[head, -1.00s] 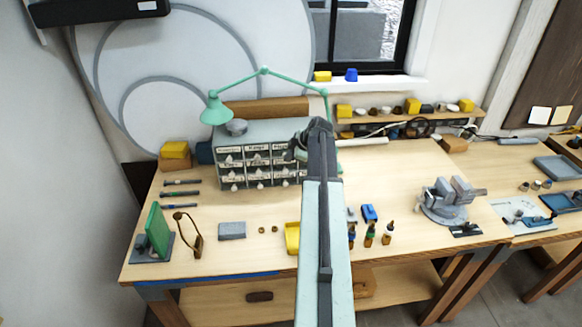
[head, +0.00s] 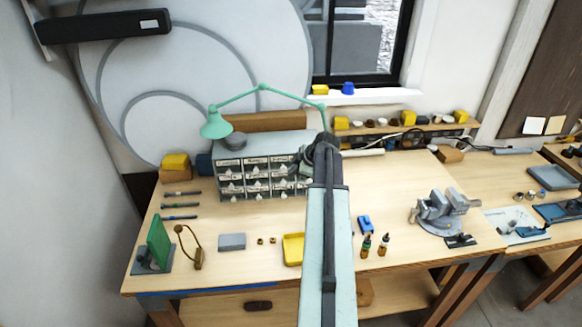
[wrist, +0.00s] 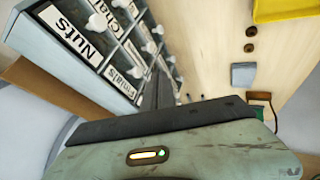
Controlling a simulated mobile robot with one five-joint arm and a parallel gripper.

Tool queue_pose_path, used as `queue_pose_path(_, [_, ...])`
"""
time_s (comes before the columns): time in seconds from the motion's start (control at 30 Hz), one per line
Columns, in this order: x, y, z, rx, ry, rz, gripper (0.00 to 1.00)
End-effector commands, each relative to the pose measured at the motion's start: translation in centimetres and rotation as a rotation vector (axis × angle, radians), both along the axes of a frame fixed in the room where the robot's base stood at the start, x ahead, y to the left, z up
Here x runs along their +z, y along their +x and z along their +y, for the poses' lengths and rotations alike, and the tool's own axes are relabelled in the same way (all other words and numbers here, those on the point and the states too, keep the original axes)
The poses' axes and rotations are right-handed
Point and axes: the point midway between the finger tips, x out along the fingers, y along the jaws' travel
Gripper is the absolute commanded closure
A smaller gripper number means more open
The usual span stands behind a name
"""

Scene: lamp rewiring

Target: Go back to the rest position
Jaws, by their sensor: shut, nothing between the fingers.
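My gripper shows in the wrist view (wrist: 158,92) as dark narrow fingers, shut and empty. It is close beside the front of the grey drawer cabinet (head: 262,180), whose drawers have labels such as "Nuts" in the wrist view (wrist: 75,38). In the head view my arm reaches up from the bottom middle, and its end is at the cabinet's right side. The gripper is mostly hidden there by my own arm. I cannot tell whether the fingers touch the cabinet.
The green lamp (head: 216,124) arches over the cabinet. A yellow tray (head: 293,249), a grey block (head: 232,242), small bottles (head: 383,245) and a vise (head: 440,208) stand on the wooden bench. A green panel (head: 158,243) stands at the left. The bench middle right is fairly clear.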

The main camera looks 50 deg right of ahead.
Motion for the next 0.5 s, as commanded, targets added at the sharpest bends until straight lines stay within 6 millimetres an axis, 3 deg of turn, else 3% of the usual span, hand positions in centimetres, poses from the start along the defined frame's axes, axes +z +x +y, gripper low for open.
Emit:
queue_pose_path(0.03, [2.4, -1.0, 0.1, -0.001, 0.000, 0.001, 1.00])
queue_pose_path(0.13, [4.0, -2.3, 0.2, 0.000, 0.001, 0.001, 1.00])
queue_pose_path(0.5, [4.3, -3.3, 0.0, 0.000, 0.001, 0.001, 1.00])
